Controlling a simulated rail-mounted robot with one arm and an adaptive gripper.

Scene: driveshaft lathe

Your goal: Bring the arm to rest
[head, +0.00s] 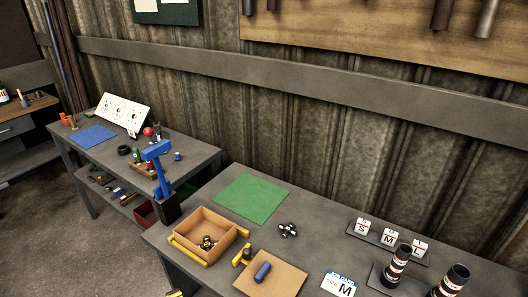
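My gripper and arm do not show clearly in the head view. A small yellow and dark piece (174,293) is cut off at the bottom edge, left of the near bench; I cannot tell what it belongs to. The near grey bench (330,232) runs from the middle to the lower right. No gripper is seen at any object on it.
The near bench holds a green mat (251,198), an open box (180,235) with small parts, a brown board (285,280) with a blue cylinder (263,272), a dark metal part (288,230), S/M/L signs (389,239) and dark cylinders (397,265). A blue post fixture (157,153) stands between the benches.

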